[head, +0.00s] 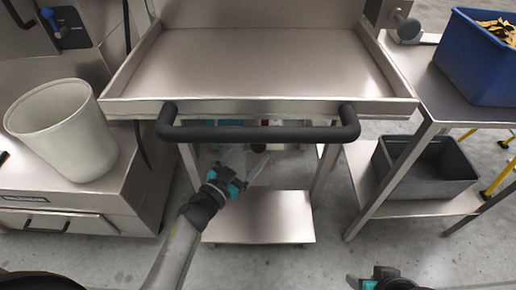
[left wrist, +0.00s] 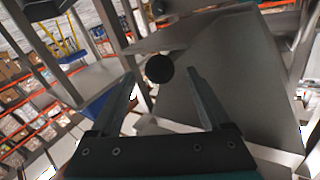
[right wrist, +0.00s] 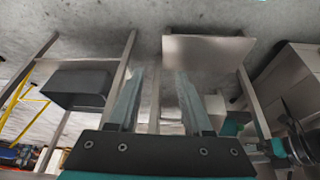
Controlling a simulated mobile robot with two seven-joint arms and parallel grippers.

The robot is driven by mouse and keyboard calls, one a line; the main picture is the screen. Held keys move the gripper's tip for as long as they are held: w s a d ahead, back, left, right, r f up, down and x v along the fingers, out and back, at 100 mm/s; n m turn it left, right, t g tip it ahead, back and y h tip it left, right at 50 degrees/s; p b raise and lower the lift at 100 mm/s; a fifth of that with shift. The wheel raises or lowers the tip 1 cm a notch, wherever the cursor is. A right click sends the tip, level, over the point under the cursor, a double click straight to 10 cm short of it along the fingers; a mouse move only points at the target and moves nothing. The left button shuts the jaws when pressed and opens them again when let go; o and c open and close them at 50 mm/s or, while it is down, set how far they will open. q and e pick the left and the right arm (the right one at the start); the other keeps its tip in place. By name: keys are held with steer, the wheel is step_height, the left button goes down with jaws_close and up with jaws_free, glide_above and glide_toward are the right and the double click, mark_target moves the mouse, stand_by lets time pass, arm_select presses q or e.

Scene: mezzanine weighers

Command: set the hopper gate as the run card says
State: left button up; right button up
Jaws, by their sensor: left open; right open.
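No run card or clearly recognisable hopper gate shows. A black bar handle (head: 258,133) runs along the front of a steel tray (head: 250,70) in the head view. My left gripper (head: 243,165) is open below and in front of this bar. In the left wrist view a round dark knob (left wrist: 159,69) appears between the open fingers, nothing held; I cannot tell its distance or what it belongs to. My right gripper (head: 366,283) is low at the bottom edge of the head view; in the right wrist view its fingers (right wrist: 160,75) are open and empty.
A pale bin (head: 62,130) stands on a steel cabinet at left, below a panel with a blue lever (head: 53,22). At right are a blue crate (head: 480,60) and a dark crate (head: 425,170) on a steel rack. A low steel shelf (head: 258,218) lies under the tray.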

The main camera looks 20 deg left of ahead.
mark_target(255, 152)
arm_select(q)
steer(key=shift+b+x, duration=0.5)
steer(key=shift+x, duration=1.35)
steer(key=shift+s+d, duration=0.1)
steer(key=shift+d, duration=0.15)
jaws_close()
steer(key=shift+f, duration=0.1)
